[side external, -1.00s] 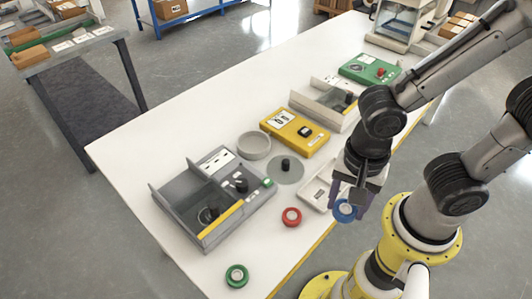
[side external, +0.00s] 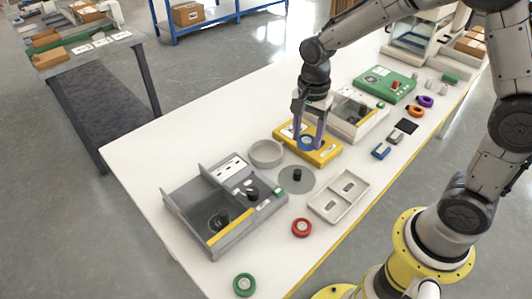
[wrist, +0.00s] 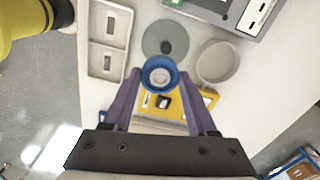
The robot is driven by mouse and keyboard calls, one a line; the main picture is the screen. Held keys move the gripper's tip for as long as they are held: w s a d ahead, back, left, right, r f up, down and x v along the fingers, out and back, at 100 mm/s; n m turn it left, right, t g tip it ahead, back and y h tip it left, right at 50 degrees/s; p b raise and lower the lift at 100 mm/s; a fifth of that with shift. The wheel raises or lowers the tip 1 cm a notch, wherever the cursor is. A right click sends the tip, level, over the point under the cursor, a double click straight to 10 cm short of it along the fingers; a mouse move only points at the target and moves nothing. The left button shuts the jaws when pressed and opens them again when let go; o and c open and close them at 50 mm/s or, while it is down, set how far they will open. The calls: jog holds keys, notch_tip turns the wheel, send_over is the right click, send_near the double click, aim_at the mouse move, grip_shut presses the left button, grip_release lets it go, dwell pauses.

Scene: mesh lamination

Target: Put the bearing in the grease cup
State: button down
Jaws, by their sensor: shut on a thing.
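My gripper (side external: 308,138) is shut on a blue ring-shaped bearing (side external: 306,145) with a pale inner ring. In the wrist view the bearing (wrist: 148,82) sits between both purple fingertips. The round grey cup (side external: 267,164), which looks like the grease cup, stands open and empty on the table. In the side view the bearing is held above the table, to the right of the cup and in front of the yellow box. In the wrist view the cup (wrist: 235,66) lies to the right of the bearing, apart from it.
A grey disc with a black post (side external: 297,180) lies beside the cup. A yellow box (side external: 323,155), a grey walled station (side external: 215,242) and a two-pocket tray (side external: 325,211) stand nearby. Red (side external: 301,228) and green (side external: 244,285) rings lie on the clear front of the table.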

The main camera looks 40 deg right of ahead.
jog(key=w+f, duration=0.4)
jog(key=w, duration=0.4)
send_over(266, 155)
jog(key=s, duration=0.1)
notch_tip(266, 155, down, 4)
jog(key=shift+f, duration=0.25)
jog(key=shift+w+f, duration=0.45)
jog(key=shift+f, duration=1.65)
jog(key=shift+f, duration=0.15)
jog(key=shift+c, duration=2.4)
grip_release()
